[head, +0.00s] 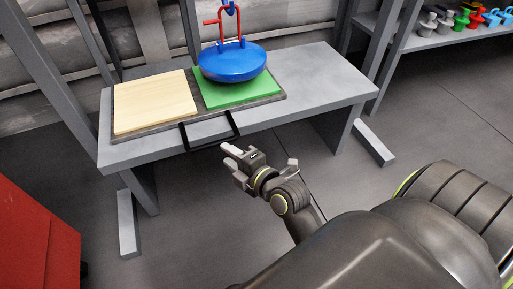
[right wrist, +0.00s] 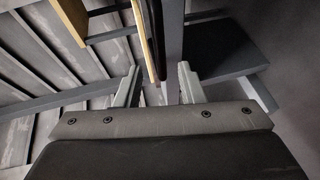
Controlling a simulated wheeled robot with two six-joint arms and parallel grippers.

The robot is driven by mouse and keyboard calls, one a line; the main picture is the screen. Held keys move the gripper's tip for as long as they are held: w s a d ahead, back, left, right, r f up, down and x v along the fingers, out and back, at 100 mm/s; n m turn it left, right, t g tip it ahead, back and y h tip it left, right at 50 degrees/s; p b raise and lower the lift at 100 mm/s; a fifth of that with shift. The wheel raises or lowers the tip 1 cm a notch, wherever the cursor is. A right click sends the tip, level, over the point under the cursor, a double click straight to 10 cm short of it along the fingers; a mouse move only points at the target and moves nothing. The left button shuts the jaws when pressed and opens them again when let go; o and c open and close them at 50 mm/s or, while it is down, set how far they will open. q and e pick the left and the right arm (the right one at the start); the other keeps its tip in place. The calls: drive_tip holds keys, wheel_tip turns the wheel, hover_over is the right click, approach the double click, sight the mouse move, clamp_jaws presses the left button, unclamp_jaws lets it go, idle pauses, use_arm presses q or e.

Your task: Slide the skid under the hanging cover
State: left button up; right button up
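The skid (head: 150,132) is a dark flat board on the grey bench, with a black handle (head: 212,147) at its front edge. A pale wooden panel (head: 155,100) lies on its left part and a green panel (head: 240,95) on its right. The blue round cover (head: 232,64) hangs by a red shackle (head: 221,24) over the green panel; any gap beneath it is unclear. My right gripper (head: 230,150) is just in front of the handle. In the right wrist view its fingers (right wrist: 158,88) are apart, with nothing clearly gripped. My left gripper is not in view.
The grey bench (head: 325,80) is bare right of the skid. Uprights of a grey frame (head: 65,80) stand behind and left. A red cabinet (head: 35,240) is at lower left. A shelf (head: 445,40) with several coloured parts stands at upper right.

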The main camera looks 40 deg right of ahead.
drive_tip(key=v, duration=0.9)
drive_tip(key=shift+s+p, duration=0.25)
drive_tip(key=shift+p, duration=0.05)
